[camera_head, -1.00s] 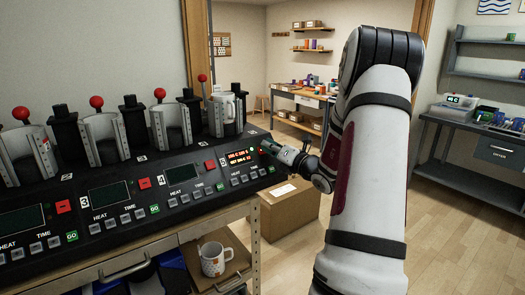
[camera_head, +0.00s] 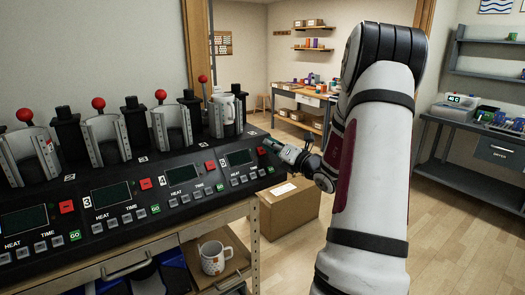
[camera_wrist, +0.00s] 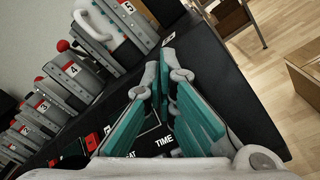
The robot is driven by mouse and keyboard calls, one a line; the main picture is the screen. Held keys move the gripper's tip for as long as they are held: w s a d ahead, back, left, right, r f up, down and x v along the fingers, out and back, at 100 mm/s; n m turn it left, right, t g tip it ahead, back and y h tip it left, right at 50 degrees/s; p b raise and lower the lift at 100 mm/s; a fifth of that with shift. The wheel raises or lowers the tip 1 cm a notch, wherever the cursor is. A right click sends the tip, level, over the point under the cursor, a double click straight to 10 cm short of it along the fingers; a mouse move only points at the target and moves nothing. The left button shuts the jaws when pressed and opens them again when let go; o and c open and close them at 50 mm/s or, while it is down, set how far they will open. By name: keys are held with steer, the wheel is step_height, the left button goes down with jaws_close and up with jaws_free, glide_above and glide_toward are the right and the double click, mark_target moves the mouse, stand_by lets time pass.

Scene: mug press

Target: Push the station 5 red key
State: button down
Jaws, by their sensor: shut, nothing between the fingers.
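A long black panel (camera_head: 150,190) carries a row of stations with displays, grey keys, green GO keys and red keys. The station 5 display (camera_head: 238,157) at the right end is dark. The station 5 red key (camera_head: 261,151) is just right of it, mostly covered by my gripper (camera_head: 268,145). My gripper is shut and empty, with its tips at the panel's right end; I cannot tell whether they touch the key. In the wrist view, the teal fingers of my gripper (camera_wrist: 163,62) hide that key. A white mug (camera_head: 222,108) stands in the station 5 press.
Other presses with red-knobbed levers (camera_head: 97,103) stand along the panel's back. The neighbouring red key (camera_head: 210,165) is left of the station 5 display. A patterned mug (camera_head: 212,257) sits on a shelf below. A cardboard box (camera_head: 288,205) stands on the floor to the right.

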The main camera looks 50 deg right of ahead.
steer(key=s+r+p, duration=0.2)
steer(key=s+a+r+p, duration=0.1)
steer(key=s+r, duration=0.1)
steer(key=shift+s+p, duration=0.1)
steer(key=shift+p, duration=0.25)
stand_by(0.5)
